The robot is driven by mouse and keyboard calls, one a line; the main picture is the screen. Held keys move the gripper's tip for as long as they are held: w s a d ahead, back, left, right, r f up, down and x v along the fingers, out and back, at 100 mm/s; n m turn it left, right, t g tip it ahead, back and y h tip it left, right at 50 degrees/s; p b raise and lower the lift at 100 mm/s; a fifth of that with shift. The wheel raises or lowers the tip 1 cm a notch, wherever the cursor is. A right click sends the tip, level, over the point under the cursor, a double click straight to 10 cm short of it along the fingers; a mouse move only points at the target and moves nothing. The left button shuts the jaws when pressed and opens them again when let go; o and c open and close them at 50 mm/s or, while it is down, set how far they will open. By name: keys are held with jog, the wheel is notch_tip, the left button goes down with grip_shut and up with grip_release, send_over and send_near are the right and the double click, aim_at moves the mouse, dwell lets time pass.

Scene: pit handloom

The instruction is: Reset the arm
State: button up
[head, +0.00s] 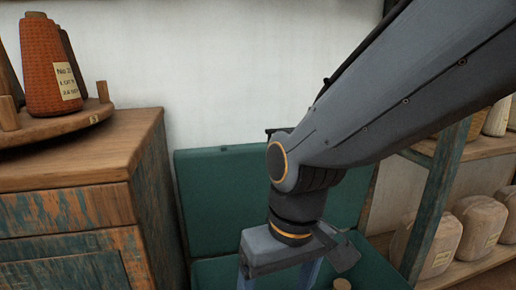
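My gripper (282,256) shows at the bottom centre in the head view, pointing down at the end of my grey arm. Its wrist has a dark joint with an orange ring. The upper parts of its fingers show, but their tips are cut off by the lower picture edge. I cannot tell whether it is open or shut, or whether it holds anything. My arm comes in from the upper right and bends down at the wrist.
A worn wooden cabinet (75,200) stands at left, carrying a round wooden stand (60,127) with an orange-brown labelled cone (48,70). A green padded panel (222,190) is behind my gripper. Shelves (470,270) with wrapped bundles (440,243) stand at right.

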jog(key=s+d+r+m+p, duration=0.1)
jog(key=d+r+m+p, duration=0.1)
jog(key=d+r+p, duration=0.6)
jog(key=d+r+m+h+p, duration=0.1)
jog(key=d+r+m+p, duration=0.2)
jog(key=d+r+p, duration=0.5)
notch_tip(320, 180, up, 6)
jog(key=p, duration=1.1)
jog(key=shift+s+d+f, duration=0.2)
jog(key=shift+s, duration=0.2)
jog(key=shift+c, duration=0.3)
